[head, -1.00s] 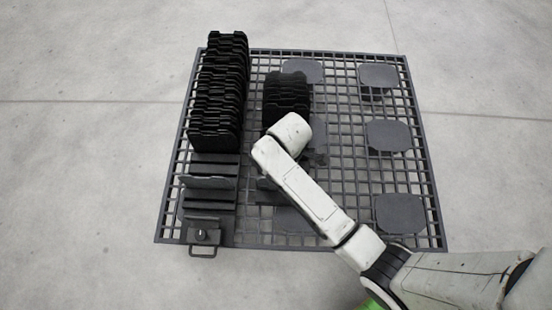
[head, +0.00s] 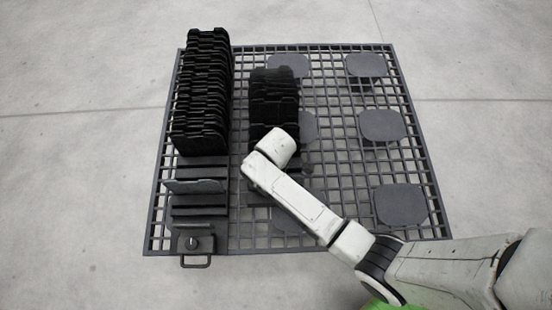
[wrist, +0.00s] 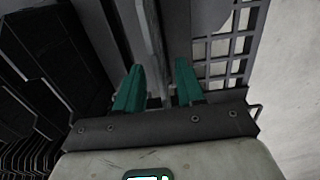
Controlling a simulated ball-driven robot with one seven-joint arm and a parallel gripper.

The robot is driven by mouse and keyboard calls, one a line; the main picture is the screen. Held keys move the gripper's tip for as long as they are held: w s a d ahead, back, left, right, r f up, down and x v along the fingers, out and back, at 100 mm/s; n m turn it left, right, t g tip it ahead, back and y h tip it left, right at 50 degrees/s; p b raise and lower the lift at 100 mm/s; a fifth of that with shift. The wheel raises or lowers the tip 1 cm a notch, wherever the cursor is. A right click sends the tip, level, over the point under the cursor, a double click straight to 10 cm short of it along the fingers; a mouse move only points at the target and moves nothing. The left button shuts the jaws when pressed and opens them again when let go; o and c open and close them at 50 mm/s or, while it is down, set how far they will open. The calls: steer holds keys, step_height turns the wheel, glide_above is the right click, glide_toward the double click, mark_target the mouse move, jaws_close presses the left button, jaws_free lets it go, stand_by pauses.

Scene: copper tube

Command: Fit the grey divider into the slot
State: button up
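A grey divider (head: 195,186) stands crosswise at the front of the left rack (head: 200,210), below the black dividers in the head view. My gripper is hidden behind my arm there, over the front of the middle rack (head: 256,185). In the wrist view my gripper (wrist: 158,86) shows two teal fingers spread apart. A thin light-grey strip (wrist: 150,35), like a plate seen edge-on, runs down into the gap between them. The fingers look clear of it on both sides. I cannot tell whether this strip is the grey divider or part of a rack.
Black dividers fill the back of the left rack (head: 204,95) and the middle rack (head: 273,95). Several grey rounded pads (head: 400,205) lie on the right of the grating (head: 345,180). A handle (head: 197,261) sticks out at the front left. Bare floor surrounds the grating.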

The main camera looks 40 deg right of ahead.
steer(key=shift+c, duration=0.4)
jaws_close()
